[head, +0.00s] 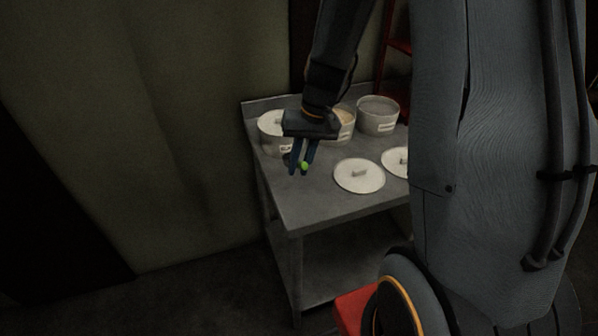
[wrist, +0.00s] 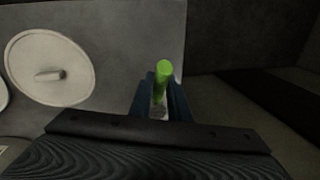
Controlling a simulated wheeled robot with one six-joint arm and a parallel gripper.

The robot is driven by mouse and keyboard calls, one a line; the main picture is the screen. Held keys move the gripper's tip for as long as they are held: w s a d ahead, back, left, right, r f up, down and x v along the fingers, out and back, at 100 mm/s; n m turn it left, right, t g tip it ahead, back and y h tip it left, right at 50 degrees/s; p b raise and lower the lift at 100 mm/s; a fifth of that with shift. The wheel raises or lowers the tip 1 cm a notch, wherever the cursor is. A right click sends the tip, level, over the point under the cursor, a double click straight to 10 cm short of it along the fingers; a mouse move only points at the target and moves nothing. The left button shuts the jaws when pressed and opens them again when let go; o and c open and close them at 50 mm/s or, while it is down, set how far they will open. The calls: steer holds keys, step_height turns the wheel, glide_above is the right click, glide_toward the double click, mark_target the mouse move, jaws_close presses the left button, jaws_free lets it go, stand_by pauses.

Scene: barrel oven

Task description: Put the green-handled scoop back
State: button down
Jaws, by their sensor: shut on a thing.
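The green-handled scoop (wrist: 163,75) is between the two fingers of my gripper (wrist: 162,98) in the wrist view. Its bright green handle sticks out past the fingertips. In the head view, the green handle end (head: 304,166) shows between the fingers of my gripper (head: 301,168), over the left part of the grey table (head: 310,208). My gripper is shut on the scoop. The scoop's bowl is mostly hidden; I cannot tell whether it touches the table.
Three white pots stand along the table's back: a left one with a lid (head: 270,126), a middle one (head: 347,124) partly behind my gripper, and an open right one (head: 378,116). Two round lids (head: 359,177) (head: 396,161) lie flat on the table. A red object (head: 352,306) is on the floor.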

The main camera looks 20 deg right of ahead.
steer(key=shift+d+x, duration=0.15)
steer(key=shift+x, duration=0.6)
steer(key=shift+d+x, duration=0.2)
steer(key=shift+x, duration=0.55)
steer(key=shift+s+f, duration=0.15)
steer(key=shift+f, duration=0.15)
steer(key=c, duration=1.7)
jaws_free()
steer(key=shift+o, duration=0.2)
steer(key=shift+r, duration=0.2)
steer(key=w+b+v, duration=0.1)
steer(key=b+v, duration=0.1)
steer(key=v, duration=1)
steer(key=s+a+f+n+h, duration=0.1)
steer(key=s+a+f, duration=0.1)
steer(key=s, duration=0.4)
steer(key=s+a+f+h, duration=0.1)
steer(key=s+a+f, duration=0.1)
steer(key=s, duration=0.4)
steer(key=shift+s+f+n+t+h, duration=0.3)
steer(key=shift+f+n, duration=0.1)
steer(key=shift+f, duration=0.2)
